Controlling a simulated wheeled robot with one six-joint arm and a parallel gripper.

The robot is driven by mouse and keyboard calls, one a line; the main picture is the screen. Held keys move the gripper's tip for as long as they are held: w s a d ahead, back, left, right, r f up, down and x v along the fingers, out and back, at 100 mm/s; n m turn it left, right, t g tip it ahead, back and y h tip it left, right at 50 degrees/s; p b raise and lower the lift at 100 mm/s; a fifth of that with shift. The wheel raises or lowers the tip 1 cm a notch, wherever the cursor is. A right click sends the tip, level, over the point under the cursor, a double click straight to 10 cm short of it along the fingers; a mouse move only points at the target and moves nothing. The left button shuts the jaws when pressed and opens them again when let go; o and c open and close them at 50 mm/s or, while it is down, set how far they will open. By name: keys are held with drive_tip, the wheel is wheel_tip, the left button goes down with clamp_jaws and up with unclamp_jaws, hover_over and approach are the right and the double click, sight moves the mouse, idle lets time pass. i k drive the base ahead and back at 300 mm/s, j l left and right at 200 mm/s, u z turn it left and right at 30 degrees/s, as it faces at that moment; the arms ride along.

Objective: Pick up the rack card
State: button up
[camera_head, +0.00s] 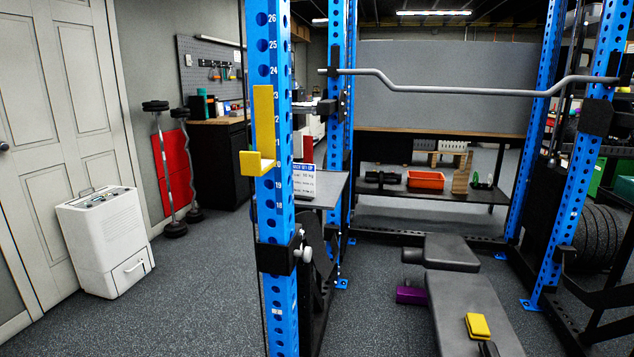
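The rack card (303,180) is a small white card with a blue header and a few lines of dark print. It stands upright, facing me, on a grey shelf (330,190) just right of the near blue rack upright (284,220). The upright is close to the card's left edge. Some print is too small to read. My gripper is not in view.
A yellow J-hook (264,120) juts from the near upright. A curved bar (460,88) spans the rack. A black bench (465,305) with a yellow block (478,326) lies at lower right. A white dehumidifier (105,240) stands left; floor between is clear.

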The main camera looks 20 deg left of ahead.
sight(304, 173)
drive_tip(key=i+j+z, duration=0.25)
drive_tip(key=j, duration=1)
drive_tip(key=j+z, duration=0.3)
drive_tip(key=j, duration=3.55)
